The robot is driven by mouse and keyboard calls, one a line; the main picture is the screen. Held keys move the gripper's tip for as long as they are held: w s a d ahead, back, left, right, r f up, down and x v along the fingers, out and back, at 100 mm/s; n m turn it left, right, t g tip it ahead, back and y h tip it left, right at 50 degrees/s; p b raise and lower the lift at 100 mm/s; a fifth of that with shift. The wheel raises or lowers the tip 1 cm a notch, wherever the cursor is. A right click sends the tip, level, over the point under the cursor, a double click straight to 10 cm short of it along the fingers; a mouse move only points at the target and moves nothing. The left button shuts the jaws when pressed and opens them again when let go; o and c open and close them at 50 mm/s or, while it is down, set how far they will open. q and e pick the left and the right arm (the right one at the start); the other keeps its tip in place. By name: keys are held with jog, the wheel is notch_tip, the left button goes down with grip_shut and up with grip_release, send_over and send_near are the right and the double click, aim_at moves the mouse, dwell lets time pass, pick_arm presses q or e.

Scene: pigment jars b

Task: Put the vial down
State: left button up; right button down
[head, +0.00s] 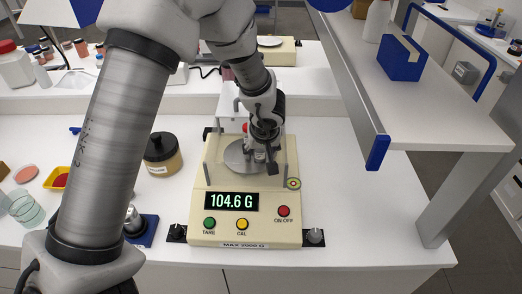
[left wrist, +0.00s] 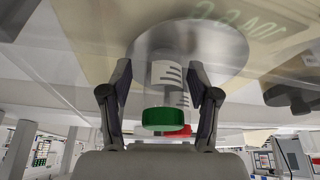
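The vial (left wrist: 166,118) has a green cap, clear walls and a white label with dark bars. In the left wrist view it stands between the two fingers of my left gripper (left wrist: 160,75), cap toward the palm, base toward the round metal pan (left wrist: 215,45) of the scale. The fingers look open, with a gap beside the cap on the left; the right finger is very close to it. In the head view my left gripper (head: 265,160) points down over the pan (head: 236,154) and mostly hides the vial. The cream scale (head: 240,232) reads 104.6 G. My right gripper is not seen.
Clear shields surround the pan closely. A brown jar with a black lid (head: 162,153) stands left of the scale. A yellow tray (head: 60,179) and glass beakers (head: 25,207) are farther left. A raised shelf (head: 345,75) is at right.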

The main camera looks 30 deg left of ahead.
pick_arm(q)
jog(key=shift+s+r, duration=0.1)
jog(key=shift+r, duration=0.25)
jog(key=p+v, duration=0.6)
jog(key=v, duration=0.6)
jog(key=shift+a, duration=0.1)
